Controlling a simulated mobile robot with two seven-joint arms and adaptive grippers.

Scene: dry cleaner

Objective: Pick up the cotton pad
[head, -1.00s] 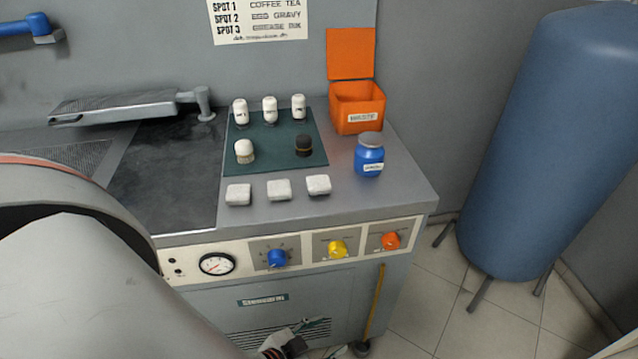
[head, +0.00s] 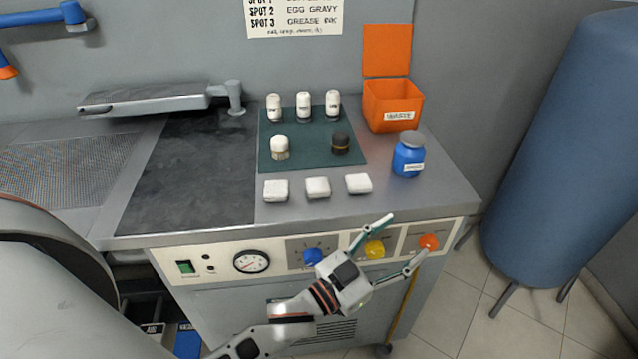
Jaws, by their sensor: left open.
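Three white cotton pads lie in a row near the front edge of the grey worktop: a left pad (head: 276,190), a middle pad (head: 317,187) and a right pad (head: 358,183). My left gripper (head: 401,245) is open and empty, with its two fingers spread. It is in front of the cabinet's control panel, below and to the right of the right pad, and touches no pad. My right gripper is not in the head view.
Behind the pads, a green mat (head: 310,151) holds several white bottles and two brushes. A blue jar (head: 408,154) and an open orange bin (head: 391,105) stand to the right. A dark board (head: 190,175) is on the left. A blue tank (head: 560,150) stands at far right.

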